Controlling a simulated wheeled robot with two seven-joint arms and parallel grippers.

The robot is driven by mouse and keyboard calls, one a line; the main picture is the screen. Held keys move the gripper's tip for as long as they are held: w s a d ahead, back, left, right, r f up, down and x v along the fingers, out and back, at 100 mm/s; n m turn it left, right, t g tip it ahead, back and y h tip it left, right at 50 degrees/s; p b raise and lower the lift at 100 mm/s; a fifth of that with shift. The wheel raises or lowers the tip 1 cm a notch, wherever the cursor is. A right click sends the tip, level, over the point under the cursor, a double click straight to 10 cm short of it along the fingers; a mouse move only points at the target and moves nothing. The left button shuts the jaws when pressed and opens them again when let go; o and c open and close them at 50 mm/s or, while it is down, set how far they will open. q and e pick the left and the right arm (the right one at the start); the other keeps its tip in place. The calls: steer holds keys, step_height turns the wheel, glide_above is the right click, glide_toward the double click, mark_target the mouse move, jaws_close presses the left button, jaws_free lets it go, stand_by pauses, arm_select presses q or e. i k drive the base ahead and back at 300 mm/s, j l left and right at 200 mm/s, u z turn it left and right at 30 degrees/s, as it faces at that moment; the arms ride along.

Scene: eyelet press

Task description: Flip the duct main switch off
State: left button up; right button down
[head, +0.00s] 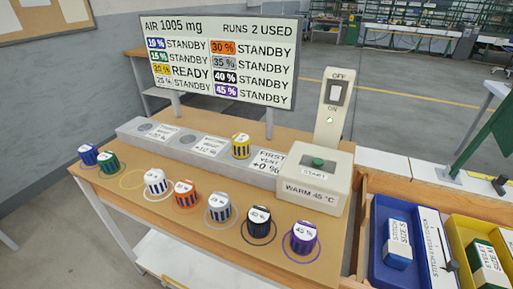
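The duct main switch is on an upright cream post (326,137) behind the right end of the wooden bench. It has a pale rocker (336,94) on a dark plate, with "OFF" printed above it. A small lamp (330,120) below the rocker glows green. Which way the rocker is tipped is too small to tell. Neither of my grippers shows in the head view, and nothing touches the switch.
A "START" box (313,181) with a green button stands in front of the post. A yellow-topped can (240,147) sits on the grey duct bar (186,142); several other cans line the bench front. A display board (225,60) stands behind. Blue (378,250) and yellow bins lie right.

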mark_target(336, 91)
steer(key=k+l+u, duration=0.1)
steer(key=l+u, duration=0.2)
steer(key=k+l+u, duration=0.1)
steer(key=l+u, duration=0.2)
steer(key=l, duration=0.15)
steer(key=k+l+u, duration=0.15)
steer(key=l+u, duration=0.15)
steer(key=k+l+u, duration=0.2)
steer(key=l+u, duration=0.15)
